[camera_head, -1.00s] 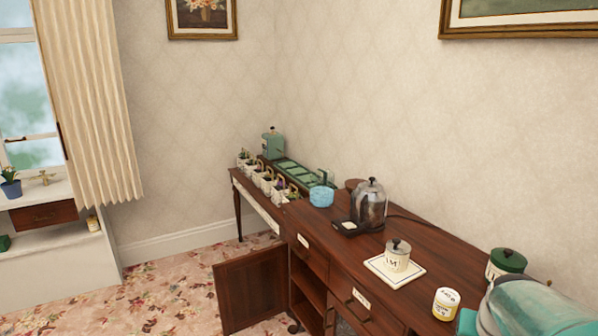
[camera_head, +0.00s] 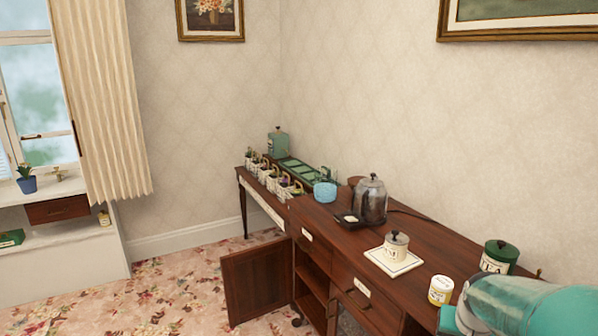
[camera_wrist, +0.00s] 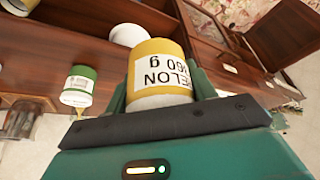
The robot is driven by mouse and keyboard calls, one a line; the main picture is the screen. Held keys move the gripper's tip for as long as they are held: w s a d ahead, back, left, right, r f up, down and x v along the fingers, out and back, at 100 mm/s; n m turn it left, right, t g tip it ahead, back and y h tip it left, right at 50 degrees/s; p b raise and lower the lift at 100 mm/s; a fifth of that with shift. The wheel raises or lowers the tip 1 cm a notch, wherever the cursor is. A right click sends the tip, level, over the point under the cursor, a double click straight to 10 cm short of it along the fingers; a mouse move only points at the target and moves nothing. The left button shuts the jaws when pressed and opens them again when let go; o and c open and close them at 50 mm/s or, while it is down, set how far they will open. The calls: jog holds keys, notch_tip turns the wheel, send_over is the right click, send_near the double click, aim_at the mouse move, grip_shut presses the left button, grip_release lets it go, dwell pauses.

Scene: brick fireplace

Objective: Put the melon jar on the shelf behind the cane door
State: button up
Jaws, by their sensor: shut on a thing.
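My gripper (camera_wrist: 162,95) is shut on the melon jar (camera_wrist: 155,62), a yellow jar with a white label reading upside down in the wrist view. In the head view, a small yellow-and-white jar (camera_head: 440,289) shows beside the teal end of my arm at the lower right; I cannot tell whether it is the held one. The cabinet's wooden door (camera_head: 253,282) stands open, with inner shelves (camera_head: 312,285) visible beside it. An open door (camera_wrist: 287,40) also shows in the wrist view. A greyish panel, perhaps cane (camera_head: 348,322), is cut off at the bottom.
A green-and-white jar (camera_wrist: 81,82) shows in the wrist view. Flowered carpet (camera_head: 180,300) is free at left.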

jog(key=w+a+f+n, duration=0.1)
jog(key=w+a+f, duration=0.3)
jog(key=a+f, duration=0.2)
jog(key=w+a+f+n+y, duration=0.1)
jog(key=w+a+f+n, duration=0.1)
jog(key=w+a+f, duration=0.3)
jog(key=w+a+f+n, duration=0.1)
jog(key=w+a+f, duration=0.3)
jog(key=a+f, duration=0.3)
notch_tip(320, 180, down, 6)
jog(key=shift+w+r+n+t+y, duration=0.2)
jog(key=shift+n+t+y, duration=0.1)
jog(key=shift+n+y, duration=0.1)
